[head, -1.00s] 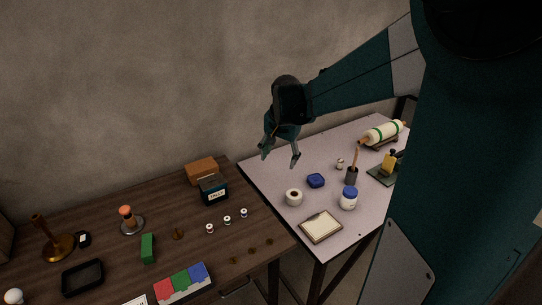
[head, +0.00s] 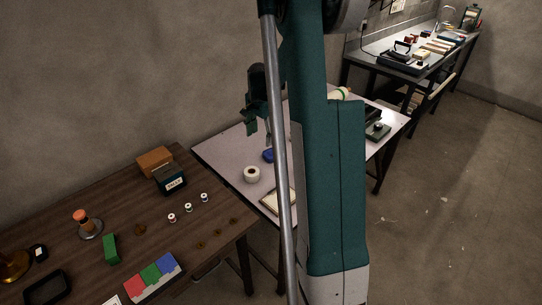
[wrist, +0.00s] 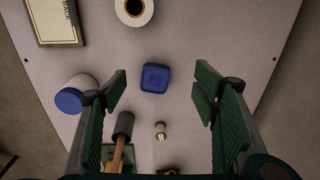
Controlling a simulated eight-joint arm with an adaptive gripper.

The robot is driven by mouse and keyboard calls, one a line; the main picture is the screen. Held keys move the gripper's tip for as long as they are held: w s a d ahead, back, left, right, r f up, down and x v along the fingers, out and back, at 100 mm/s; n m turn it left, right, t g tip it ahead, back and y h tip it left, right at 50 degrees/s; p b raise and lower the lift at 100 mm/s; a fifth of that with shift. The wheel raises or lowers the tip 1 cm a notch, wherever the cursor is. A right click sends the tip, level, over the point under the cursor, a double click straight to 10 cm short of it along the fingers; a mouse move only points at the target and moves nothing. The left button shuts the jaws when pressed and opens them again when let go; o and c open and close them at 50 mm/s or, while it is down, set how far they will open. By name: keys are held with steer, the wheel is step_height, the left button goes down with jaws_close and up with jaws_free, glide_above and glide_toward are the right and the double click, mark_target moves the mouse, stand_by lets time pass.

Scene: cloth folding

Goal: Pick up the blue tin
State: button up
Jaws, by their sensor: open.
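The blue tin (wrist: 155,78) is a small rounded square on the light table. In the wrist view it lies beyond my fingertips, near the line midway between them and a little left. In the head view the tin (head: 267,156) shows only in part, cut off by my arm. My gripper (wrist: 162,86) is open and empty, its two green fingers wide apart above the table. In the head view my gripper (head: 260,130) hangs over the light table, partly hidden behind my own arm.
A white jar with a blue lid (wrist: 74,96) stands close by the left finger. A dark cup with a brush (wrist: 124,124) and a small spool (wrist: 160,130) are near the fingers. A white roll (wrist: 134,10) and a framed board (wrist: 57,20) lie farther off.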

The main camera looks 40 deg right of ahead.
steer(key=m, duration=0.2)
glide_above(271, 153)
steer(key=shift+g, duration=0.3)
step_height(271, 153, down, 6)
steer(key=shift+s+a+r+p, duration=0.15)
steer(key=shift+r+p, duration=0.05)
steer(key=shift+p, duration=0.15)
steer(key=shift+f+b, duration=0.3)
steer(key=shift+f, duration=1)
steer(key=shift+f, duration=0.1)
steer(key=shift+f+b, duration=0.85)
steer(key=shift+f, duration=1.65)
steer(key=shift+c, duration=0.3)
steer(key=c, duration=1.1)
